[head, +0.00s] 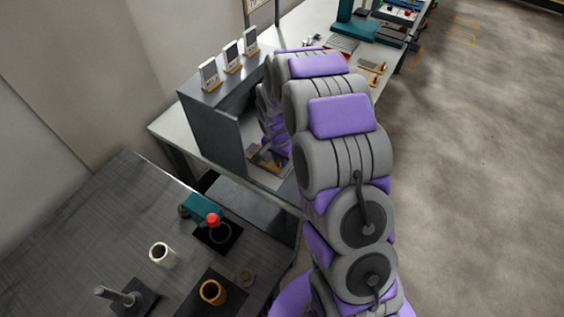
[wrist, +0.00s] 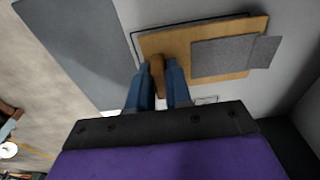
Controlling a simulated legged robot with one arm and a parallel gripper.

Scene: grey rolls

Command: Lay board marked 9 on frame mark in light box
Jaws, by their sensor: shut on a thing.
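In the wrist view my gripper (wrist: 159,72) has its two blue fingers closed on the wooden handle of a board (wrist: 168,45). The board is tan wood with a grey panel (wrist: 222,57) on its face; no number can be read. A thin black outline, the frame mark (wrist: 190,21), shows along the board's upper and left edges, so the board covers much of it, slightly offset. I cannot tell whether the board touches the floor. In the head view the light box (head: 213,127) is a dark grey open-fronted box; my arm reaches in and hides the gripper. Part of the board (head: 268,160) shows inside.
Three cards in wooden stands (head: 232,57) stand on the box top. A near dark table (head: 110,215) holds a white cup (head: 162,253), an orange-brown cup (head: 213,292) and a red-knobbed item (head: 213,220). Open floor (head: 470,170) lies to the right.

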